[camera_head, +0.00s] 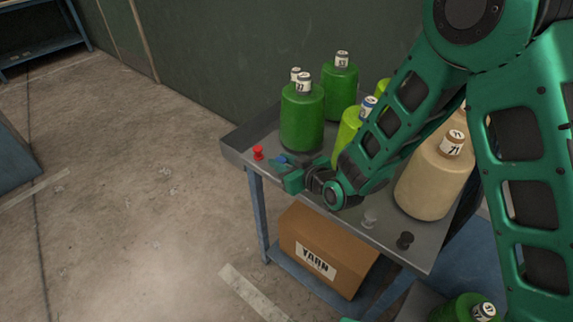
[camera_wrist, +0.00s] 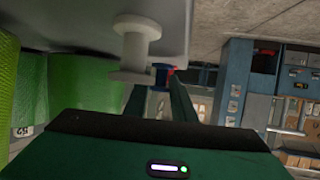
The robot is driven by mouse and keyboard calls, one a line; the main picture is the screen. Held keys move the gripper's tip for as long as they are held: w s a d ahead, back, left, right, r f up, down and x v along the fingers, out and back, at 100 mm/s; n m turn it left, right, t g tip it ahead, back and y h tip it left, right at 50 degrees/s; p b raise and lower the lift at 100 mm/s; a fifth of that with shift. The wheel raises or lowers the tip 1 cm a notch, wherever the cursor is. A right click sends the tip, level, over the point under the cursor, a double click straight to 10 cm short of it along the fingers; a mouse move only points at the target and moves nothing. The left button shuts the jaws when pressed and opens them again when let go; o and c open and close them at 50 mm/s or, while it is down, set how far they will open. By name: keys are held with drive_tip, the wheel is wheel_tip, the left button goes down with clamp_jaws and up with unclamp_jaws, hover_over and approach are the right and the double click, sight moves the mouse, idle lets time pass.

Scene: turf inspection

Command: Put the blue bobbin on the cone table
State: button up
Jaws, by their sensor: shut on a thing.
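The blue bobbin (camera_head: 281,159) is at the tip of my gripper (camera_head: 287,170), near the left end of the grey table. In the wrist view the blue bobbin (camera_wrist: 160,76) sits between the two fingertips, and my gripper (camera_wrist: 160,88) is shut on it. I cannot tell whether the bobbin touches the tabletop. The table (camera_head: 240,150) with the yarn cones, likely the cone table, is under the gripper. My forearm hides part of its middle.
A red bobbin (camera_head: 258,153) stands left of the gripper. A grey-white bobbin (camera_head: 370,219) and a black bobbin (camera_head: 405,240) stand near the front edge. Green cones (camera_head: 302,120) stand behind; a large cream cone (camera_head: 432,185) is at right. A yarn box (camera_head: 325,250) sits below.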

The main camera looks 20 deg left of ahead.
drive_tip(key=shift+f, duration=0.5)
drive_tip(key=o, duration=1)
